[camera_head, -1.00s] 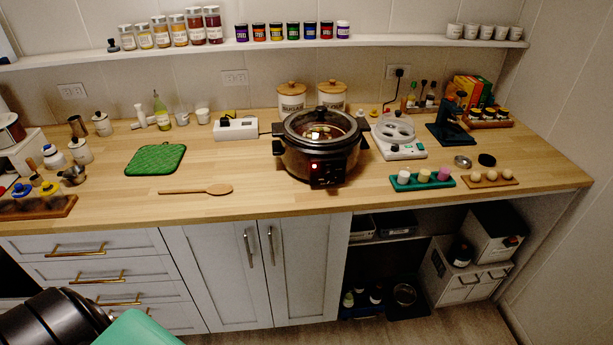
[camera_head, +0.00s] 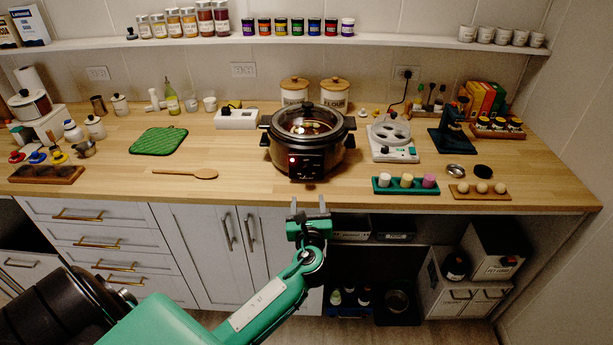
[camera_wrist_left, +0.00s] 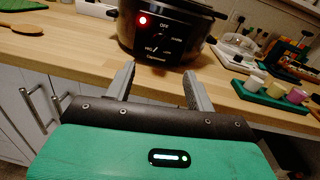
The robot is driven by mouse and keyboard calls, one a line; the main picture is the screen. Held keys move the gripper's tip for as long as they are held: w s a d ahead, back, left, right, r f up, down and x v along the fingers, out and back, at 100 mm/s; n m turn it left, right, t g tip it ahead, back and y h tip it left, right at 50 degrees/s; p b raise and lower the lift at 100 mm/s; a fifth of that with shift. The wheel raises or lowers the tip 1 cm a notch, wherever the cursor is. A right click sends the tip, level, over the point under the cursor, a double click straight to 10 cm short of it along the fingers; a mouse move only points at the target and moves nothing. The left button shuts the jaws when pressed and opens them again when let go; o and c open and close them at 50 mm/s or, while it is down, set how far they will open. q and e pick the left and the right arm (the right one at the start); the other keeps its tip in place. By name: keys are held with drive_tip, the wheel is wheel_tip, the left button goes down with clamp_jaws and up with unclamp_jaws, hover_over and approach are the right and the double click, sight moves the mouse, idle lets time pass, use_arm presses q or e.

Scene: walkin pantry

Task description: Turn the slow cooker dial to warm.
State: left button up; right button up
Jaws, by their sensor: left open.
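The slow cooker (camera_head: 307,139) is a dark round pot with a glass lid, standing on the wooden counter. Its front control panel (camera_head: 306,166) has a lit red light and faces me. In the left wrist view the panel (camera_wrist_left: 165,38) shows printed labels around a dark dial (camera_wrist_left: 163,36), with OFF at the top; the dial's exact setting is hard to read. My left gripper (camera_head: 309,205) is open and empty, in front of the counter edge and below the panel. Its two fingers (camera_wrist_left: 158,85) point toward the cooker, apart from it. My right gripper is not in view.
A wooden spoon (camera_head: 186,173) and green mat (camera_head: 158,141) lie left of the cooker. A green tray with cups (camera_head: 405,189) and a white appliance (camera_head: 392,143) stand to the right. The counter just before the cooker is clear.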

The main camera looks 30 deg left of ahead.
sight(307, 175)
use_arm(q)
drive_tip(key=p+x, duration=0.1)
drive_tip(key=x, duration=0.9)
drive_tip(key=shift+w, duration=0.15)
drive_tip(key=shift+w+a+p, duration=0.3)
drive_tip(key=shift+w, duration=0.2)
drive_tip(key=shift+w+a, duration=0.1)
drive_tip(key=c, duration=1)
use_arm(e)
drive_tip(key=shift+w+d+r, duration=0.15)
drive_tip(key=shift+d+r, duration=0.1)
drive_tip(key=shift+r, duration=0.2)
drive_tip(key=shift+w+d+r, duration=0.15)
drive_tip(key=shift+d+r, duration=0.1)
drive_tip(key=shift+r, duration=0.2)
